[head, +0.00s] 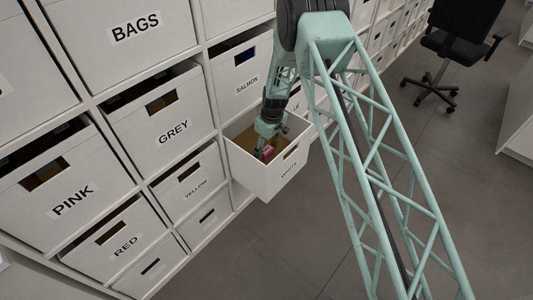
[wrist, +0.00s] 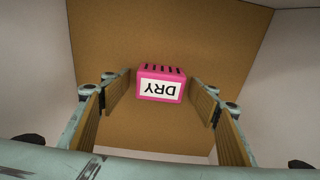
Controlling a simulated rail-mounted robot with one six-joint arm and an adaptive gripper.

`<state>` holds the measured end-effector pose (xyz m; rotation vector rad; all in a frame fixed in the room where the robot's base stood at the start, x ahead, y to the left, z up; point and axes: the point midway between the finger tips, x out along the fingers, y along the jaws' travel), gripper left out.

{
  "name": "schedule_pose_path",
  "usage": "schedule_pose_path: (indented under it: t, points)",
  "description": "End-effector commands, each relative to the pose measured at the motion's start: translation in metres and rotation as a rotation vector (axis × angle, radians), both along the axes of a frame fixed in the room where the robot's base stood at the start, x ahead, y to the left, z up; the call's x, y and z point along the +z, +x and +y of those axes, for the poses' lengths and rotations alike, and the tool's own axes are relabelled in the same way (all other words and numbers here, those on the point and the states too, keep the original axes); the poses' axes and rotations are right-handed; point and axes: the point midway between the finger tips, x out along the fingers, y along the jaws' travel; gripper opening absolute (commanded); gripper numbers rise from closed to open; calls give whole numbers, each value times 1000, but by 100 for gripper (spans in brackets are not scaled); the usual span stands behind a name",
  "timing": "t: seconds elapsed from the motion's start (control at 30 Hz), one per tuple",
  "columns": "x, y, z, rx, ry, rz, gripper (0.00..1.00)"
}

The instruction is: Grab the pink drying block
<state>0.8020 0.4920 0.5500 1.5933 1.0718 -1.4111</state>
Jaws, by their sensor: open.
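The pink drying block (wrist: 160,72) has a white label reading DRY and dark slots along one edge. It lies on the brown bottom of the open drawer labelled WHITE (head: 262,178). In the head view a small part of the block (head: 268,151) shows beside my gripper. My gripper (wrist: 160,100) is open, reaching down inside the drawer. In the wrist view its two fingers stand to the left and right of the block, with gaps on both sides. The block appears centred between them and a little beyond the fingertips; exact depth is hard to tell.
The drawer's pale walls (wrist: 275,95) surround my gripper closely. Closed drawers labelled PINK (head: 72,200), GREY (head: 173,131), YELLOW (head: 196,188) and SALMON (head: 246,86) fill the shelf around it. A black office chair (head: 455,45) stands far right. The floor (head: 290,250) in front is clear.

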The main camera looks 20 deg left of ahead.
Motion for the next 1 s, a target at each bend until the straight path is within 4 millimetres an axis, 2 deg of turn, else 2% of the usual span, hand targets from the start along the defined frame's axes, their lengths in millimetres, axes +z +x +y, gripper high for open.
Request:
schedule_pose_path:
  t: [0.17, 0.5, 0.8, 1.0]
  points:
    - [0, 0, 0, 0, 0, 0, 56]
    - [0, 0, 0, 0, 0, 0, 29]
    - [1, 0, 0, 0, 0, 0, 29]
    - [11, 0, 0, 0, 0, 0, 29]
